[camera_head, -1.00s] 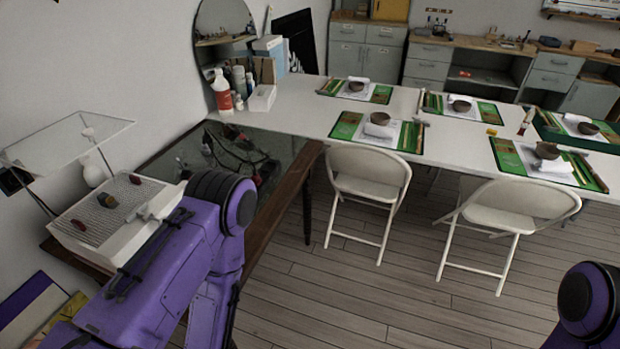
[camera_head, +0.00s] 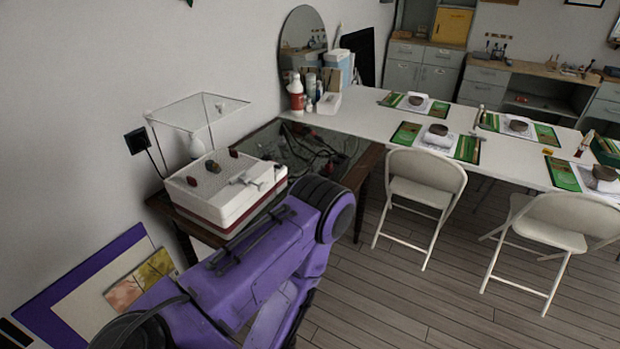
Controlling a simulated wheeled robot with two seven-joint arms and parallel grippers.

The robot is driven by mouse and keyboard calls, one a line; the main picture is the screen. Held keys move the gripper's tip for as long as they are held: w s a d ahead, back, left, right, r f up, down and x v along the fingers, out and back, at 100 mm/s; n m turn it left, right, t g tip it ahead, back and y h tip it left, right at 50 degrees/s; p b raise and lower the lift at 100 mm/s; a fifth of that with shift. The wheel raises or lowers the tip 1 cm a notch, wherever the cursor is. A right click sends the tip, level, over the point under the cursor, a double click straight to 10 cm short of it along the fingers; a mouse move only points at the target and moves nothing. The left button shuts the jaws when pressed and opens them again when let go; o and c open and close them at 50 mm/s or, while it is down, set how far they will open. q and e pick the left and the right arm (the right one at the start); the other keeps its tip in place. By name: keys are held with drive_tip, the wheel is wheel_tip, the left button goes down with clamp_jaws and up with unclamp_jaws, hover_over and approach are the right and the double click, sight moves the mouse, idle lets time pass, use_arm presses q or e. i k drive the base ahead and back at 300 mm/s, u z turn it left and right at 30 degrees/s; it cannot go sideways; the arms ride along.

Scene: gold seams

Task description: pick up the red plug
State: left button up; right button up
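I cannot single out a red plug with certainty. Dark cables with small red parts (camera_head: 318,154) lie tangled on the dark glass-topped table (camera_head: 367,165), and the red parts are too small to name. My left arm, purple with a black round joint, crosses the lower left and hides the table's near side. Its gripper does not show. My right gripper does not show either.
A white box (camera_head: 222,190) with small red and dark pieces on top stands at the table's left end, beneath a clear shield (camera_head: 205,108). A black wall socket (camera_head: 138,140) is left of it. Folding chairs (camera_head: 424,185) stand right, along a long white table (camera_head: 358,118).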

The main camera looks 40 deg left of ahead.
sight(328, 169)
drive_tip(key=u, duration=1.3)
drive_tip(key=i, duration=0.1)
drive_tip(key=z, duration=0.6)
